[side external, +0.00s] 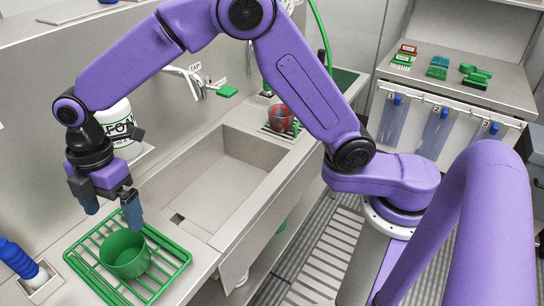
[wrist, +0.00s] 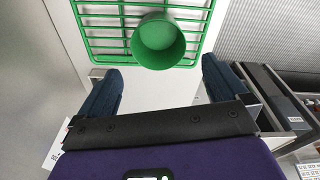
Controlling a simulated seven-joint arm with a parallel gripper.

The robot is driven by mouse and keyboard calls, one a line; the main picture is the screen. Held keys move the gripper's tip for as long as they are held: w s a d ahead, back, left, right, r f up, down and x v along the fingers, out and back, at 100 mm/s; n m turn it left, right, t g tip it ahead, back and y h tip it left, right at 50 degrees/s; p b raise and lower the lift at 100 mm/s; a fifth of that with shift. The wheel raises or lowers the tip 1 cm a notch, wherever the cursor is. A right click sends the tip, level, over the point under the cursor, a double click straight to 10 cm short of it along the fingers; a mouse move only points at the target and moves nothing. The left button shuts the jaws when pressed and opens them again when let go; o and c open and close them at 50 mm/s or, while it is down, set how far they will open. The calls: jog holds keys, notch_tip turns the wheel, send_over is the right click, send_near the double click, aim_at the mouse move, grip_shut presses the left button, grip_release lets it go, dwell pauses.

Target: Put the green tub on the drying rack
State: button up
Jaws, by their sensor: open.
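The green tub (side external: 125,254) stands upright on the green wire drying rack (side external: 178,262), towards the rack's sink-side part. In the wrist view the tub (wrist: 158,41) shows its open top and looks empty, and the rack (wrist: 98,28) spreads out behind it. My gripper (side external: 112,211) is open and empty, above the rack and close to the tub in the side view. In the wrist view my gripper's two blue fingers (wrist: 160,95) are wide apart, and the tub lies ahead of them, with nothing between them.
The empty sink (side external: 215,175) lies right of the rack. A blue-capped bottle (side external: 22,262) is at the rack's left. A white labelled container (side external: 118,120) stands behind my gripper. A red item (side external: 281,118) sits beyond the sink. Brushes (side external: 438,68) lie on the far counter.

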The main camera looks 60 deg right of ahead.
jog(key=s+d+r+m, duration=0.1)
jog(key=s+d+m, duration=0.3)
jog(key=s+d, duration=0.9)
jog(key=s+d+r+m+h, duration=0.1)
jog(key=s+d+m, duration=0.3)
jog(key=s+d, duration=1)
jog(key=d, duration=0.3)
jog(key=shift+r, duration=0.25)
